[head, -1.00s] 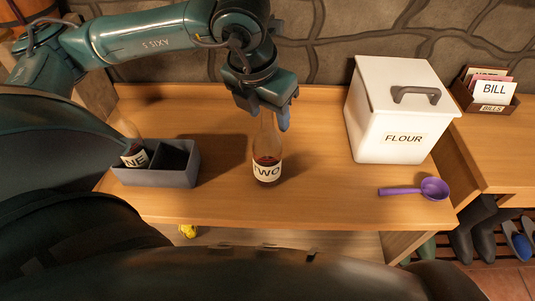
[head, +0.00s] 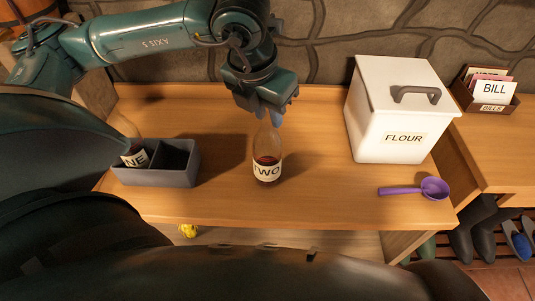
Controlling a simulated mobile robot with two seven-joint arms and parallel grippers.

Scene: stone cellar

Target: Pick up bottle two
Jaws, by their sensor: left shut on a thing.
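Bottle two (head: 267,160), a clear bottle with dark red content and a white label reading "TWO", stands upright in the middle of the wooden table. My left gripper (head: 270,114) comes down from above and is shut on its neck; the fingers hide the bottle's top. The bottle's base appears to be at the tabletop; I cannot tell whether it is lifted. My right gripper is not in view.
A grey two-part holder (head: 180,180) stands at left, with bottle one (head: 135,157) in its left compartment and the right one empty. A flour bin (head: 400,115), a purple scoop (head: 420,189) and a bills box (head: 487,95) are at right. The table's middle is mostly clear.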

